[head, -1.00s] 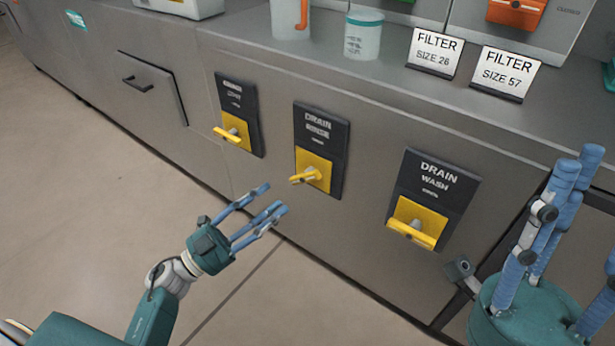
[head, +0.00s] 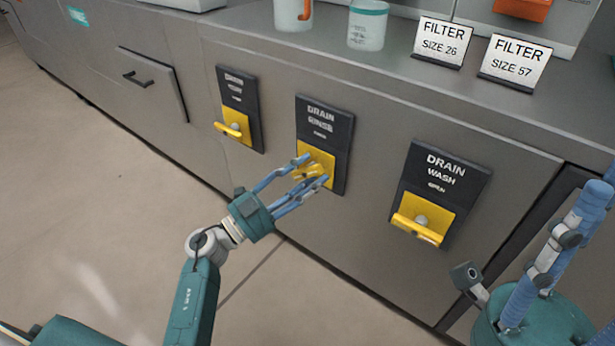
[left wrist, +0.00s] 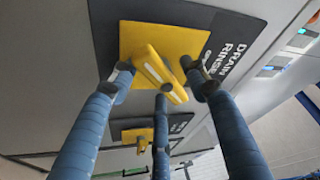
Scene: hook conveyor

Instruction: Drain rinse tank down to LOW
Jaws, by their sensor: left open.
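The yellow DRAIN RINSE handle (head: 308,170) is the middle one of three on the grey cabinet front. It also shows in the left wrist view (left wrist: 160,75), sitting slanted on its yellow plate below the label. My left gripper (head: 314,171) is open, with its blue fingers around the handle; I cannot tell if they touch it. In the left wrist view the fingers (left wrist: 163,82) spread on both sides and below the handle. My right gripper (head: 560,255) is at the right edge, away from the handles; its state is unclear. No tank level shows.
The DRAIN WASH handle (head: 420,225) is to the right, and another drain handle (head: 232,128) is to the left. Cups (head: 367,28) and two FILTER signs (head: 442,42) stand on the counter above. The floor (head: 90,190) at left is clear.

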